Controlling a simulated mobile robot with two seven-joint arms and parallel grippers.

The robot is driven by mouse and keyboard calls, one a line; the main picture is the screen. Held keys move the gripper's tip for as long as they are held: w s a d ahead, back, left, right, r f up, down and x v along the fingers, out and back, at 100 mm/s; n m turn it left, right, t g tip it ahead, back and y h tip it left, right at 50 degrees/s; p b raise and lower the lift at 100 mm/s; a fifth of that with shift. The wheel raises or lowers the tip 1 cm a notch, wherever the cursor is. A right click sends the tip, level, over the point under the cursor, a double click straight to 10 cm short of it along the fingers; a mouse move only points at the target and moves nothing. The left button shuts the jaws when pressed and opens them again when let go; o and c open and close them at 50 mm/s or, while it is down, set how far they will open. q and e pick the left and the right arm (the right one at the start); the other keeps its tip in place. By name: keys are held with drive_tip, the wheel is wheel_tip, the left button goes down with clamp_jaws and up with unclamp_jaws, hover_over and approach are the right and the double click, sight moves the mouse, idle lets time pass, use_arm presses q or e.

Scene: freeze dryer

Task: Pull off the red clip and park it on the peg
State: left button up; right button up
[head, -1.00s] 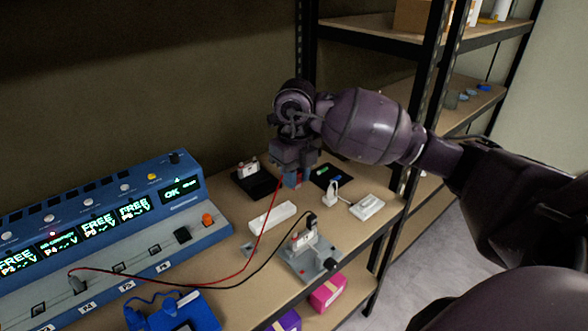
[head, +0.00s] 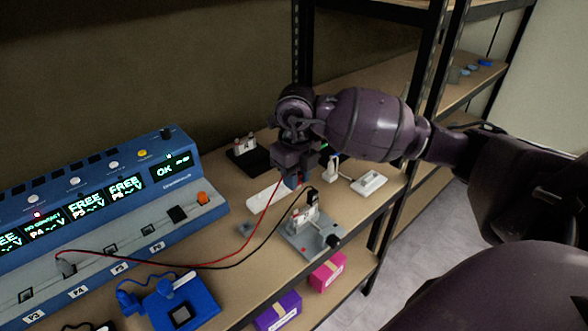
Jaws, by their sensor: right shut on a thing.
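My right gripper (head: 294,175) points down over the shelf board and is shut on the red clip (head: 298,184), mostly hidden by the fingers. The red lead (head: 246,249) runs from the gripper down to the blue console. A grey fixture (head: 308,238) stands nearer the front edge, below the gripper in the picture. The black clip (head: 312,194) is on this fixture, with its black lead curving left. The gripper is apart from the fixture. I cannot make out which part is the peg. My left gripper is not in view.
A blue console (head: 105,200) with lit displays fills the left. A white block (head: 265,197), a black holder (head: 241,160) and a white device (head: 369,184) surround the gripper. A blue fixture (head: 185,303) is in front. Black shelf uprights (head: 428,95) stand behind the arm.

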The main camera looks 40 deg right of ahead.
drive_tip(key=shift+f+b, duration=0.3)
drive_tip(key=shift+f, duration=0.6)
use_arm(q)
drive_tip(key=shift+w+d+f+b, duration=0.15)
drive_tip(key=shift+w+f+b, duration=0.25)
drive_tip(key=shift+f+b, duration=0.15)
use_arm(e)
drive_tip(key=shift+f, duration=1.35)
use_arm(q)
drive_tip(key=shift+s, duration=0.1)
use_arm(e)
drive_tip(key=shift+w, duration=0.2)
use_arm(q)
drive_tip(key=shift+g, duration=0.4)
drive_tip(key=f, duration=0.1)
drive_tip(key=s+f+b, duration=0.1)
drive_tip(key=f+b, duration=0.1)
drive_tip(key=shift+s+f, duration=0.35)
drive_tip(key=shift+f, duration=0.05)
use_arm(e)
drive_tip(key=w+a, duration=0.1)
drive_tip(key=w, duration=0.5)
drive_tip(key=shift+w+a, duration=0.1)
drive_tip(key=shift+w, duration=0.1)
